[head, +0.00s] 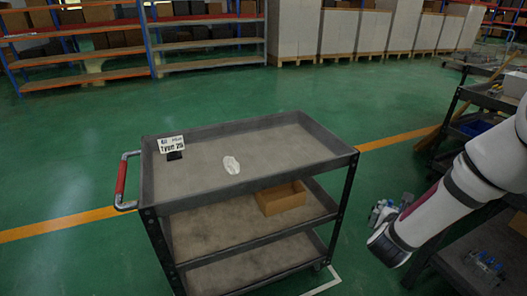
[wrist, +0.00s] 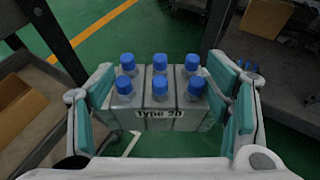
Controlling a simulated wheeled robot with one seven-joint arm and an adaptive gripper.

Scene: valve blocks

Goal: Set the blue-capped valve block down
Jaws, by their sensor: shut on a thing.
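The blue-capped valve block (wrist: 158,95) is a grey block with several blue caps and a "Type 20" label. In the wrist view it sits upright between the teal pads of my gripper (wrist: 162,88), which is shut on it from left and right. It hangs over the green floor, between two carts. In the head view the block (head: 381,212) shows small beyond the end of my white arm, right of the grey cart (head: 253,129). The gripper's fingers are mostly hidden there.
The cart's top tray has a raised rim, a "Type 2G" sign (head: 171,145) and a white patch (head: 231,165); the rest is clear. A cardboard box (head: 281,198) lies on its middle shelf. Another dark cart with parts (head: 484,264) stands at the right.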

